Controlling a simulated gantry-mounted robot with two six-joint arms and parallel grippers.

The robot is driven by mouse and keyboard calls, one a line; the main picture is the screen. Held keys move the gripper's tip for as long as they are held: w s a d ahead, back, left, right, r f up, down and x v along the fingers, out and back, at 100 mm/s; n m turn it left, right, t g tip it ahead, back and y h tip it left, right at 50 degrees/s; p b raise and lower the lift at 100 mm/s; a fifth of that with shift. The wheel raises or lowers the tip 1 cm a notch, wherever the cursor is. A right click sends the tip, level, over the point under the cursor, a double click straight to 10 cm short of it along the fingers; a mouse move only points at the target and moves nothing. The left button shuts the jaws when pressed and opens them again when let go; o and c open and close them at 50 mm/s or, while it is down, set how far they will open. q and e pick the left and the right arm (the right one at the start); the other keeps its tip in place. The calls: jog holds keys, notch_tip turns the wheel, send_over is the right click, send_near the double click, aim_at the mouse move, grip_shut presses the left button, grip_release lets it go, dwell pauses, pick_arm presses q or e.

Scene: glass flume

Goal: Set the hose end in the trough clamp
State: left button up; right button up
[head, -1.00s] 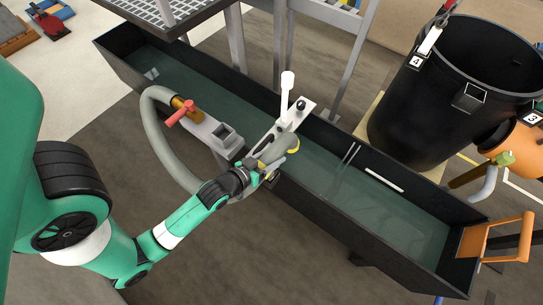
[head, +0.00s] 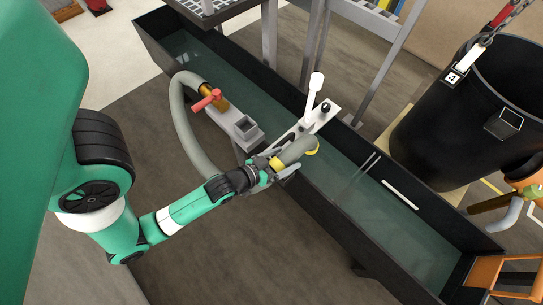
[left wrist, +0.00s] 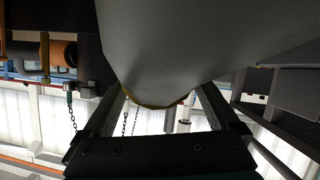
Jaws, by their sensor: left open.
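A thick grey hose (head: 184,128) loops from a brass fitting (head: 222,103) with a red handle. Its end piece (head: 296,150), with a yellow rim, lies over the near wall of the trough (head: 338,158). The trough clamp (head: 316,116) is a pale plate with an upright white lever, just behind the hose end. I cannot tell whether the hose end touches it. My left gripper (head: 281,167) is open, with its fingers at the hose end. In the left wrist view the hose (left wrist: 175,50) fills the upper middle, between and beyond the fingers (left wrist: 162,105).
A grey bracket with a square socket (head: 246,127) sits on the near wall, left of the clamp. The floor in front (head: 240,250) is clear.

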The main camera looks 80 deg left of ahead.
pick_arm(q)
jog(key=v, duration=0.7)
jog(key=shift+s+d, duration=0.2)
jog(key=shift+s, duration=0.15)
jog(key=shift+s+d+r, duration=0.15)
jog(key=shift+s+r, duration=0.2)
jog(key=shift+s, duration=0.05)
jog(key=shift+r+p, duration=0.15)
jog(key=shift+p, duration=0.15)
